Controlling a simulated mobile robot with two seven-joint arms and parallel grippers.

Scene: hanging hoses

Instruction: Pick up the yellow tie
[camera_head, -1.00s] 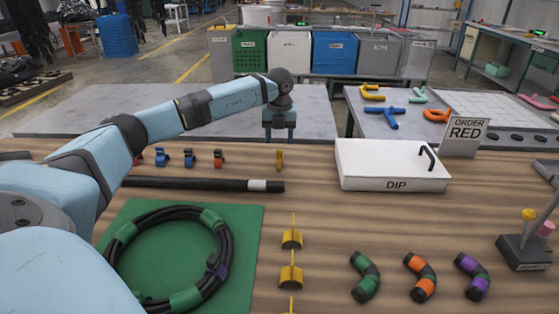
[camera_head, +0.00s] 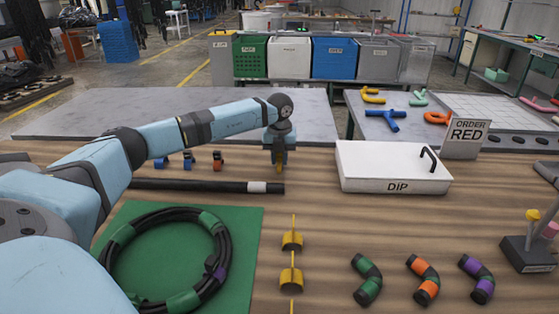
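The yellow tie (camera_head: 280,170) is a small upright strip at the back of the wooden table, at the right end of a row of small ties. My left gripper (camera_head: 279,158) points down over it, and its fingers hide most of the tie. A bit of yellow shows between and below the fingertips. Whether the fingers have closed on it cannot be seen. My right gripper is not in view.
Blue and orange ties (camera_head: 217,160) stand to the left, partly behind my arm. A black rod (camera_head: 220,185) lies in front. A white DIP box (camera_head: 385,170) stands to the right. A green mat (camera_head: 250,225) with a hose coil, yellow saddles (camera_head: 291,240) and short hose pieces (camera_head: 368,280) are nearer.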

